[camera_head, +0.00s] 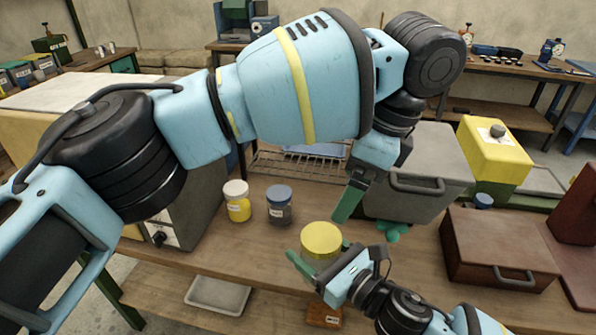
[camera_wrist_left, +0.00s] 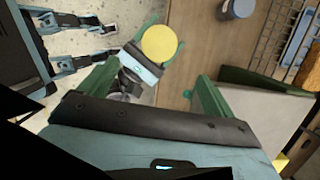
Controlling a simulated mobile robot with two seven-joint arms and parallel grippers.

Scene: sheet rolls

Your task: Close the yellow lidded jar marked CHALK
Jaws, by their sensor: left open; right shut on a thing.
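A jar with a round yellow lid (camera_head: 321,238) stands near the front edge of the bench; its body is mostly hidden and no CHALK label is readable. The lid also shows from above in the left wrist view (camera_wrist_left: 160,43). It lies over the jar's top; I cannot tell whether it is fully seated. My right gripper (camera_head: 316,258) is shut on the jar, with green fingers on either side. My left gripper (camera_wrist_left: 158,73) is open and empty, above and beyond the jar; one green finger (camera_head: 349,202) shows in the head view.
A white-lidded yellow jar (camera_head: 237,203) and a blue-lidded jar (camera_head: 280,204) stand left of the yellow lid. A grey bin (camera_head: 428,165) and green lumps (camera_head: 392,232) are to the right, with a brown case (camera_head: 500,245) beyond. A wire rack (camera_head: 290,163) is behind.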

